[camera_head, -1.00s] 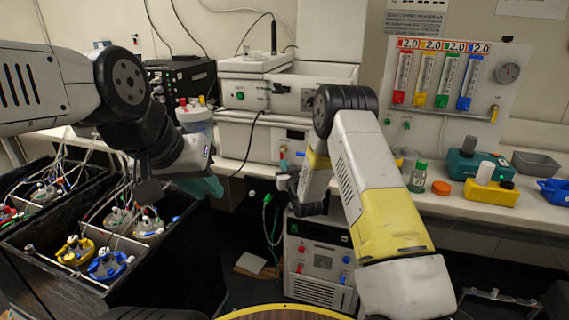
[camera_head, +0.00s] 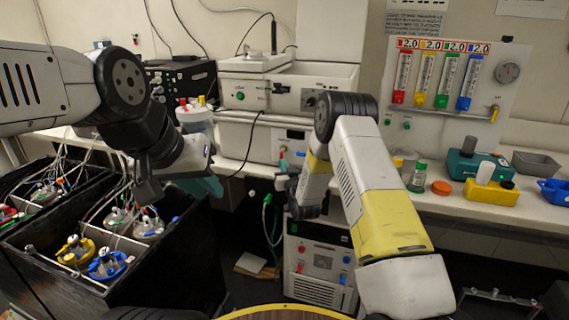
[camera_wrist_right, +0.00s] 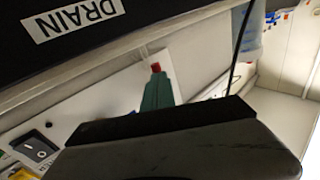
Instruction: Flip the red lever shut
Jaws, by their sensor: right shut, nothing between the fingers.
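Small red handles (camera_head: 301,251) show on the left of the white-fronted floor unit (camera_head: 320,272), with blue ones on its right. I cannot tell which is the task's lever or how it is set. My right gripper (camera_head: 300,211) is shut and empty near the unit's upper left corner, partly hidden by its own arm.
A black "DRAIN" label panel (camera_wrist_right: 110,22) lies close in the right wrist view. A black bath (camera_head: 165,275) with several tubed vessels stands at left. The bench (camera_head: 460,208) carries instruments and a yellow block (camera_head: 490,192). A cable (camera_head: 245,150) hangs from the bench.

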